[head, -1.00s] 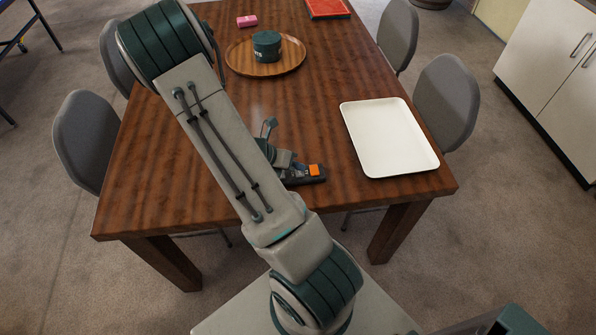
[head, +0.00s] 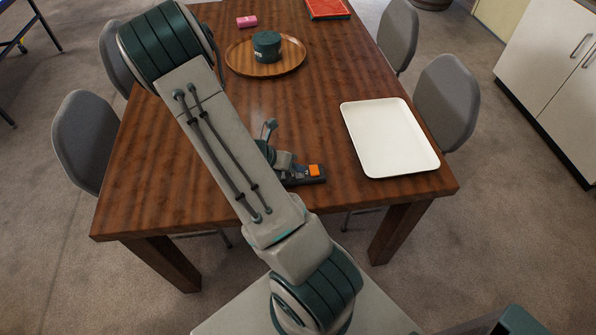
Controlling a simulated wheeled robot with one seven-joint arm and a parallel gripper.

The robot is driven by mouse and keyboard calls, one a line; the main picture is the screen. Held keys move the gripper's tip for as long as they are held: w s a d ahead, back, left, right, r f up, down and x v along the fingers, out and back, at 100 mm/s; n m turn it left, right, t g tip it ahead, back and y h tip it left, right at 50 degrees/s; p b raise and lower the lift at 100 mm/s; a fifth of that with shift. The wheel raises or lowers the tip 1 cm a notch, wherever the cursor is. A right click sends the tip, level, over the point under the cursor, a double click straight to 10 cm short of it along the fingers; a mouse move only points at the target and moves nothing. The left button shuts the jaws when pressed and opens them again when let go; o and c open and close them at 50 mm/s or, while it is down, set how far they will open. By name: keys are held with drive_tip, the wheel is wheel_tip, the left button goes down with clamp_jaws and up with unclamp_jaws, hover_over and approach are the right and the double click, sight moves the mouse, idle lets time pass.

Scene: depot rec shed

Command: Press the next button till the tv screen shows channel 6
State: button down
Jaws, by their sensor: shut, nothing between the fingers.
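A dark remote-like device (head: 308,179) with an orange patch (head: 314,170) lies on the wooden table near its front edge, left of the white tray. My gripper (head: 287,166) is at the left part of the device, shut and empty. My arm crosses in front and hides part of the gripper and the device's left end. I cannot tell whether the fingertips touch a button, and the button labels are too small to read. No tv screen is in view.
Grey chairs stand along both sides.

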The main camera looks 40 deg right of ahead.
sight(296, 174)
drive_tip(key=shift+r, duration=0.15)
drive_tip(key=shift+r+p, duration=0.7)
drive_tip(key=shift+p, duration=0.05)
wheel_tip(296, 174, up, 5)
drive_tip(key=p, duration=0.4)
drive_tip(key=shift+p, duration=0.3)
idle(0.3)
